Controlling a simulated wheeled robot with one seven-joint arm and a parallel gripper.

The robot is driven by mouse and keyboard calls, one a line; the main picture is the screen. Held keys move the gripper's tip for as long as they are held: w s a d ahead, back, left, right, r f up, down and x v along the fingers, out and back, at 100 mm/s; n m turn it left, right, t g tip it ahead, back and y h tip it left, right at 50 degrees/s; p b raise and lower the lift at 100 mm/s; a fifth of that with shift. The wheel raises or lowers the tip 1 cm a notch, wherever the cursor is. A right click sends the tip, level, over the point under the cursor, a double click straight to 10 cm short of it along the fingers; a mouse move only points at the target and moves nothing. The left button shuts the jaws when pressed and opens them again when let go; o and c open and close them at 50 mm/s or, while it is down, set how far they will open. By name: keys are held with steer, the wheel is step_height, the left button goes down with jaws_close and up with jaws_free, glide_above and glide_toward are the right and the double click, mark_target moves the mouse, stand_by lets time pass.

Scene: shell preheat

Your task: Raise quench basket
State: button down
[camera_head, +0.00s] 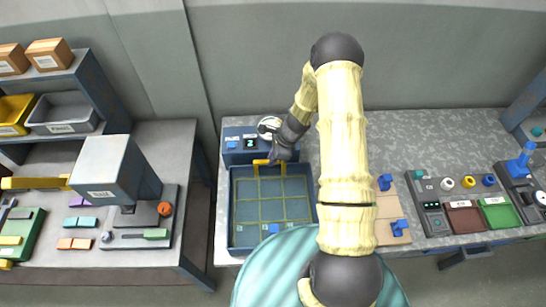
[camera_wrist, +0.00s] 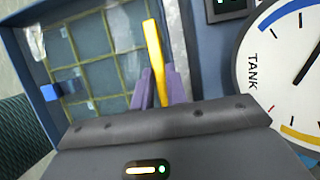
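The quench basket shows as a yellow-green wire grid (camera_head: 270,211) inside a blue rectangular tank (camera_head: 233,210) in the head view. Its yellow handle (camera_head: 262,163) stands at the far side. My gripper (camera_head: 276,157) reaches down to this handle from above. In the wrist view the yellow handle (camera_wrist: 153,60) runs between the two purple fingers of my gripper (camera_wrist: 158,88), with little or no gap on either side. The grid (camera_wrist: 98,65) also shows there, low in the tank. My gripper's dark body hides the lower part of the handle.
A round gauge marked TANK (camera_wrist: 285,70) stands close to the right of my gripper in the wrist view. A blue control panel (camera_head: 240,143) lies behind the tank. Right of my arm are a wooden board (camera_head: 390,208) and a control box (camera_head: 433,218); shelves stand left.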

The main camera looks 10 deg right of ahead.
steer(key=shift+r, duration=0.15)
step_height(320, 180, up, 6)
steer(key=p, duration=0.3)
steer(key=shift+r, duration=0.15)
steer(key=shift+w, duration=0.15)
steer(key=c, duration=1.4)
jaws_free()
steer(key=b+v, duration=0.4)
steer(key=v, duration=1.3)
steer(key=shift+r, duration=0.25)
